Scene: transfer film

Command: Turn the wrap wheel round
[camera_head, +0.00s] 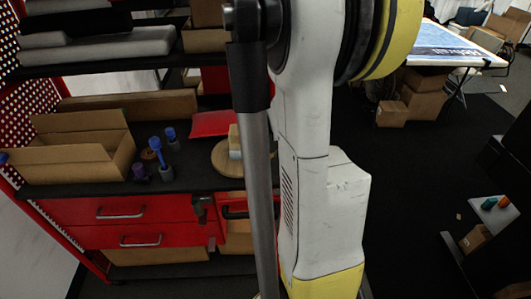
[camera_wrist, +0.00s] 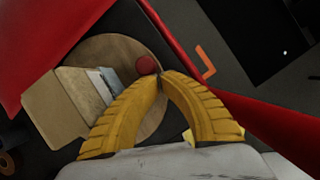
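The wrap wheel looks to be the round wooden disc (camera_wrist: 103,48) on the dark bench top. In the head view the disc (camera_head: 222,160) is partly hidden behind my arm. A small red knob (camera_wrist: 146,64) sits near its edge. A tan block (camera_wrist: 52,108) and thinner white and blue-grey pieces (camera_wrist: 102,84) stand on the disc. My gripper (camera_wrist: 160,78) has its yellow fingertips together, just beside the knob. No object shows between them; whether they touch the knob I cannot tell. In the head view my gripper is hidden.
An open cardboard box (camera_head: 68,158), blue-handled tools (camera_head: 158,152) and a red tray (camera_head: 211,124) are on the bench, left of or behind the disc. Red drawers (camera_head: 120,212) are below. An orange bracket shape (camera_wrist: 206,62) lies beyond the knob. Floor at right is mostly open.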

